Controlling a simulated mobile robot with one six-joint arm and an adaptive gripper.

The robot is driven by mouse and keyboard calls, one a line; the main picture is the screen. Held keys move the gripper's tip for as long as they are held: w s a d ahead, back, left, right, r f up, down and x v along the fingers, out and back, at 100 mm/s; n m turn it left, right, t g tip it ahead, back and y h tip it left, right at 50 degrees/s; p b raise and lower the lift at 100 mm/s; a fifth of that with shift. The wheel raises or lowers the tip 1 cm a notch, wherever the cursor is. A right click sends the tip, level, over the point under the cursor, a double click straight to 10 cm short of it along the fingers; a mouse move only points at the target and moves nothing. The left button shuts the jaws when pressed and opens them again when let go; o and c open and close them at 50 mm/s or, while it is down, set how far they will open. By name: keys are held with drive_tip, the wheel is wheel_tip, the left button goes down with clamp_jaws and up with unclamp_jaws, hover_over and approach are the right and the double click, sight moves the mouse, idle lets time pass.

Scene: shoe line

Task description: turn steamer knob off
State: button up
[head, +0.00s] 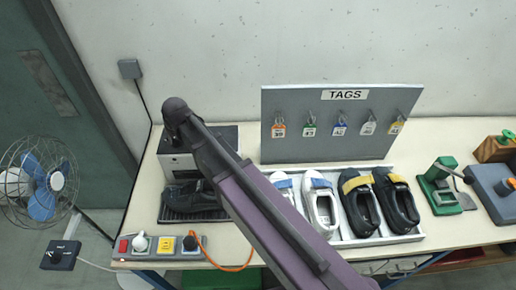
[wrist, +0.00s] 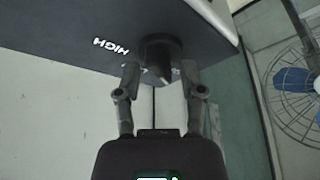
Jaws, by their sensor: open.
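The steamer (head: 178,163) is a boxy unit with a light front on the bench at the left, with my arm across it in the head view. In the wrist view its dark panel (wrist: 60,22) carries the word HIGH, upside down. The dark round steamer knob (wrist: 160,50) sticks out of that panel. My gripper (wrist: 160,74) is open, with one fingertip on each side of the knob's lower part in the picture. I cannot tell whether the fingers touch it. The knob's pointer setting cannot be made out. The head view does not clearly show the gripper or the knob.
A dark shoe (head: 190,197) sits at the steamer's base. A switch strip (head: 165,246) with an orange cable lies at the bench's front edge. A tray (head: 375,240) of shoes and a TAGS board (head: 300,147) stand to the right. A fan (head: 40,182) stands left.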

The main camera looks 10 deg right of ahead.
drive_tip(key=shift+m+t+h, duration=0.3)
drive_tip(key=shift+m+h, duration=0.2)
drive_tip(key=shift+m, duration=0.9)
drive_tip(key=p+v, duration=1.3)
drive_tip(key=v, duration=0.1)
drive_tip(key=d+f+m+b, duration=0.1)
drive_tip(key=d+f, duration=0.1)
drive_tip(key=d, duration=0.2)
drive_tip(key=d+f+m+g+b, duration=0.1)
drive_tip(key=d+f+b, duration=0.1)
drive_tip(key=d, duration=0.2)
drive_tip(key=d+f+h+b, duration=0.1)
drive_tip(key=d+f+b, duration=0.1)
drive_tip(key=d, duration=0.2)
drive_tip(key=shift+s+f+m+g, duration=0.1)
drive_tip(key=shift+s+m+g, duration=0.1)
drive_tip(key=shift+m+g, duration=0.2)
drive_tip(key=s+d+f+m+g+b, duration=0.1)
drive_tip(key=s+d+f+m+b, duration=0.1)
drive_tip(key=d, duration=0.5)
drive_tip(key=s+d+f+m+g+b, duration=0.1)
drive_tip(key=s+d+f+b, duration=0.1)
drive_tip(key=d+f+b, duration=0.3)
drive_tip(key=shift+s+d+m+g+h, duration=0.3)
drive_tip(key=shift+d+m, duration=0.1)
drive_tip(key=shift+d, duration=0.6)
